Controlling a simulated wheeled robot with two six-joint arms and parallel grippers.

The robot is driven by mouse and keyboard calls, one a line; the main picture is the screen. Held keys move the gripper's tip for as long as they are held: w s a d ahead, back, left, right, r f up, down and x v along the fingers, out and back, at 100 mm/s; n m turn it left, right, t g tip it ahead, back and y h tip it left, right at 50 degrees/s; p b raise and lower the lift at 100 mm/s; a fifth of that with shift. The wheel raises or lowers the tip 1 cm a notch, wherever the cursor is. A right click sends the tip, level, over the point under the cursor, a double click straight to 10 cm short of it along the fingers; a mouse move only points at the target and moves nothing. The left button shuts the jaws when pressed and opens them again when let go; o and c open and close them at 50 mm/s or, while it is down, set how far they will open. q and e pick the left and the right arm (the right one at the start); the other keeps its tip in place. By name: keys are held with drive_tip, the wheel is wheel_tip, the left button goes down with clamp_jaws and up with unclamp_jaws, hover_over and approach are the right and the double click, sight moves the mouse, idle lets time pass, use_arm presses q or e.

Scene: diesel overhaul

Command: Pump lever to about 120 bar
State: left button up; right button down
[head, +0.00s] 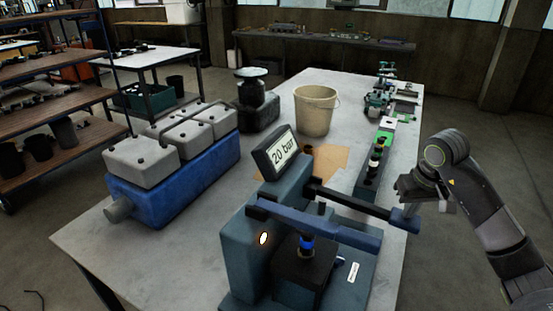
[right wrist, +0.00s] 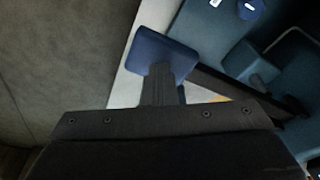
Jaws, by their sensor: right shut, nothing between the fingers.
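The teal test pump (head: 250,240) stands at the front of the table, and its tilted display (head: 281,153) reads 20 bar. Its black lever (head: 350,202) reaches out to the right and ends in a blue grip (head: 405,220). My right gripper (head: 404,203) is shut and empty, right at the grip and seemingly just above it. In the right wrist view the shut fingers (right wrist: 161,85) overlap the blue grip (right wrist: 160,54); I cannot tell whether they touch it. My left gripper is not in view.
A blue arm (head: 320,225) crosses the pump over a black block (head: 303,270). A blue engine block with grey covers (head: 165,185) lies to the left. A beige bucket (head: 315,112) and a dark jar (head: 255,105) stand behind. A narrow rack (head: 366,180) stands near the right table edge.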

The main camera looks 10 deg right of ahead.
sight(403, 223)
drive_tip(key=shift+w+a+f+b, duration=0.1)
drive_tip(key=shift+f+b, duration=0.9)
drive_tip(key=shift+f, duration=0.25)
drive_tip(key=shift+w+a+f+b, duration=0.1)
drive_tip(key=shift+f+b, duration=0.9)
drive_tip(key=shift+f, duration=0.2)
drive_tip(key=r+p, duration=0.7)
drive_tip(key=r, duration=0.1)
drive_tip(key=shift+s+d+r, duration=0.25)
drive_tip(key=shift+s+d, duration=0.1)
wheel_tip(403, 223, up, 4)
drive_tip(key=p, duration=0.4)
drive_tip(key=shift+f, duration=0.1)
